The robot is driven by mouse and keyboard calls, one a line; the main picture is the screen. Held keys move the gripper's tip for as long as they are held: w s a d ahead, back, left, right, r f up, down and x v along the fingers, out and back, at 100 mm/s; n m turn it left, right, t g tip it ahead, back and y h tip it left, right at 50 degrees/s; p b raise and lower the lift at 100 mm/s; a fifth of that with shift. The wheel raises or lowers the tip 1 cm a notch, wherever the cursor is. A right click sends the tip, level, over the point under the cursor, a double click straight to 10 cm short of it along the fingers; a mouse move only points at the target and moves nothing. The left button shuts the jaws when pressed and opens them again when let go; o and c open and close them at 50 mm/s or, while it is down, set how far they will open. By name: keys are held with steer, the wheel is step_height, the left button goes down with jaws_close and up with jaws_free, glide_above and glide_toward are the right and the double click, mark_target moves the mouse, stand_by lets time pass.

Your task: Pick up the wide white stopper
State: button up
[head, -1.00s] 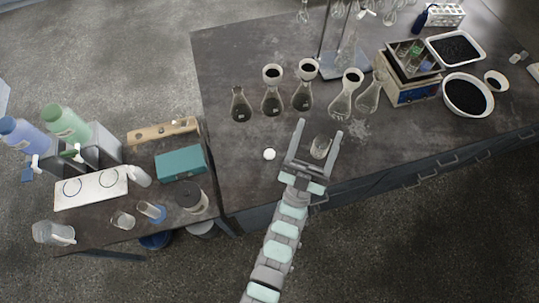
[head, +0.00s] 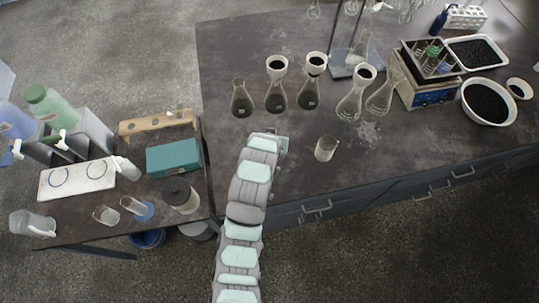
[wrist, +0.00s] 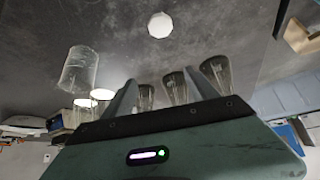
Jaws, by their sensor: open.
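The wide white stopper (wrist: 160,25) shows in the wrist view as a pale, many-sided disc on the dark bench top, near the top middle of the picture. In the head view it is hidden behind my arm. My gripper (wrist: 160,77) is open and empty; its two fingers show in the wrist view, apart, with the stopper beyond their tips and roughly in line with the gap. The stopper is not between the fingers. In the head view my arm covers most of the gripper.
A clear beaker (head: 326,149) stands right of my gripper, and it also shows in the wrist view (wrist: 79,70). Several flasks (head: 276,97) stand behind. A teal box (head: 173,158) and a wooden rack (head: 158,126) sit on the lower left table. Bench between is mostly clear.

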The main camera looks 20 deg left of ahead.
steer(key=f+g, duration=0.1)
steer(key=f, duration=0.1)
steer(key=s+a+f, duration=0.1)
steer(key=f, duration=0.1)
steer(key=s+f+g, duration=0.1)
steer(key=f, duration=0.2)
steer(key=shift+s+a+g, duration=0.1)
steer(key=shift+a+g, duration=0.15)
steer(key=shift+g, duration=0.05)
steer(key=shift+w+d+f+p, duration=0.15)
steer(key=shift+w+f+p, duration=0.25)
steer(key=shift+f, duration=0.35)
steer(key=shift+d+x, duration=0.1)
steer(key=shift+x, duration=0.85)
steer(key=shift+d+x, duration=0.15)
steer(key=shift+x, duration=0.8)
steer(key=shift+w+a, duration=0.1)
steer(key=shift+c, duration=0.5)
steer(key=c, duration=1.3)
